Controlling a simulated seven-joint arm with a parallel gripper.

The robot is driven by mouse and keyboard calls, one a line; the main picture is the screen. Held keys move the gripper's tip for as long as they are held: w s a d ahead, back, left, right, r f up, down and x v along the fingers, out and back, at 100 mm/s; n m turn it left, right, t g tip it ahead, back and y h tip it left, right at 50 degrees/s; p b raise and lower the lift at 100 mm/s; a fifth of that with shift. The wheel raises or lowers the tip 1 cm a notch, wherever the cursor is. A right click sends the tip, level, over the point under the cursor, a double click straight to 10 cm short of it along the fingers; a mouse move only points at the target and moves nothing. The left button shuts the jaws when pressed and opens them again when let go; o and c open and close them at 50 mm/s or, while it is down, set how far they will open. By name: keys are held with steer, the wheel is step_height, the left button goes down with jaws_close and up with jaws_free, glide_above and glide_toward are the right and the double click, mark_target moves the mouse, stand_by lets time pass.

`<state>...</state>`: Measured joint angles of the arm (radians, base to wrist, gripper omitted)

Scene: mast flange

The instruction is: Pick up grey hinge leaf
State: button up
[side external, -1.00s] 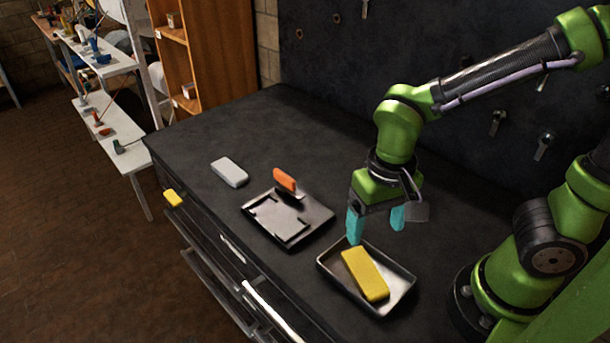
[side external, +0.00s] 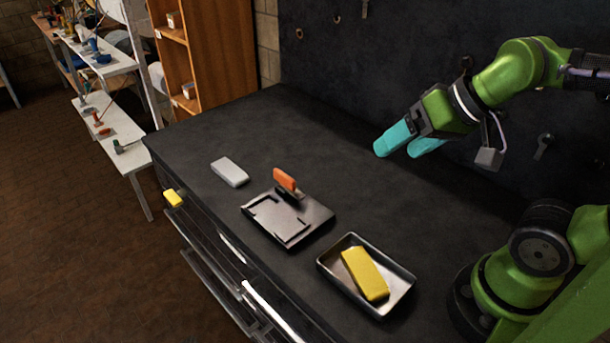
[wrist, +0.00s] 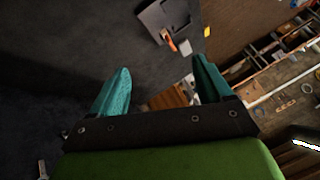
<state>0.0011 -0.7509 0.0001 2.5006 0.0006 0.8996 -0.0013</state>
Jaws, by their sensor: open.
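The grey hinge leaf (side external: 229,172) is a pale, rounded block lying flat on the dark bench top, left of the fixture plate. In the wrist view a small pale shape beside the orange part, likely the grey hinge leaf (wrist: 186,47), shows beyond the fingers. My gripper (side external: 397,150) is open and empty, with teal fingers. It is raised above the back of the bench, well to the right of the leaf and apart from it. Both fingers of my gripper (wrist: 160,66) also show in the wrist view, with nothing between them.
A dark fixture plate (side external: 315,222) with an orange-handled clamp (side external: 285,180) sits mid-bench. A metal tray (side external: 402,292) holds a yellow block (side external: 364,273). Another yellow piece (side external: 173,198) is at the bench's left edge. The bench behind the leaf is clear.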

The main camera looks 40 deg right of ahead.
steer(key=shift+o, duration=0.5)
steer(key=n+g+h, duration=0.2)
steer(key=n+g, duration=0.1)
steer(key=n, duration=0.1)
glide_above(230, 170)
steer(key=s, duration=0.3)
step_height(230, 170, down, 20)
steer(key=shift+r, duration=0.2)
steer(key=shift+w+x, duration=0.15)
steer(key=shift+x, duration=1.1)
steer(key=shift+w+x, duration=0.15)
steer(key=shift+x, duration=1.15)
steer(key=shift+r, duration=0.2)
steer(key=c, duration=1.3)
steer(key=shift+r, duration=0.1)
steer(key=shift+c, duration=1)
